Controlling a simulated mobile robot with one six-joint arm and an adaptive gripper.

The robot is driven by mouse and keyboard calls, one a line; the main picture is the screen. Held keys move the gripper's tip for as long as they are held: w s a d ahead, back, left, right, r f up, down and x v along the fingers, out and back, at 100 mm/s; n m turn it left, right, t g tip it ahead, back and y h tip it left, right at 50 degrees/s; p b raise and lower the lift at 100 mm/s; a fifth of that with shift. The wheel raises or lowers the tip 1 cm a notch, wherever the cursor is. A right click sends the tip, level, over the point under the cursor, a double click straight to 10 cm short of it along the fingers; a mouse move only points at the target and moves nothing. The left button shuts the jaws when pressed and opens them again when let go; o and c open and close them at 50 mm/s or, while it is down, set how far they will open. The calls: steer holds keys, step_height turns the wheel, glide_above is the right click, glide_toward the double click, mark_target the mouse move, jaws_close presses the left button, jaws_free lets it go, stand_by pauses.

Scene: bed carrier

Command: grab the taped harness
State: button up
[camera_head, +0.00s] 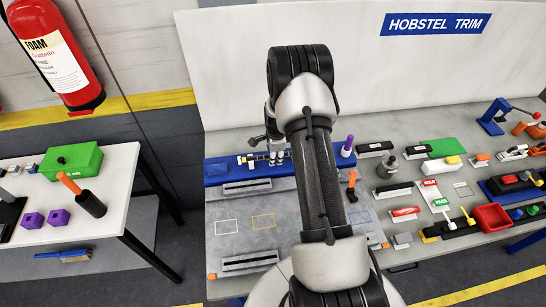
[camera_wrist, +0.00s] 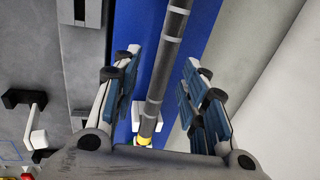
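The taped harness (camera_wrist: 163,75) is a dark grey rod-like bundle with pale tape bands and a yellow part near its lower end. It lies along a blue strip (camera_wrist: 215,25) in the wrist view. My gripper (camera_wrist: 162,55) is open, with one blue-padded finger on each side of the harness and a visible gap on both sides. In the head view my gripper (camera_head: 275,157) is over the blue strip (camera_head: 217,168) at the back left of the bench. What looks like the harness (camera_head: 250,158) shows left of the fingers; my arm hides part of the area.
White supports sit by the harness. A purple-topped post (camera_head: 347,147) stands to its right. The bench's right side holds many tools and a red bin (camera_head: 492,218). A white back panel (camera_head: 230,60) rises close behind. A side table (camera_head: 115,200) is at left.

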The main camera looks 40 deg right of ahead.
steer(key=shift+c, duration=0.2)
jaws_close()
stand_by(0.5)
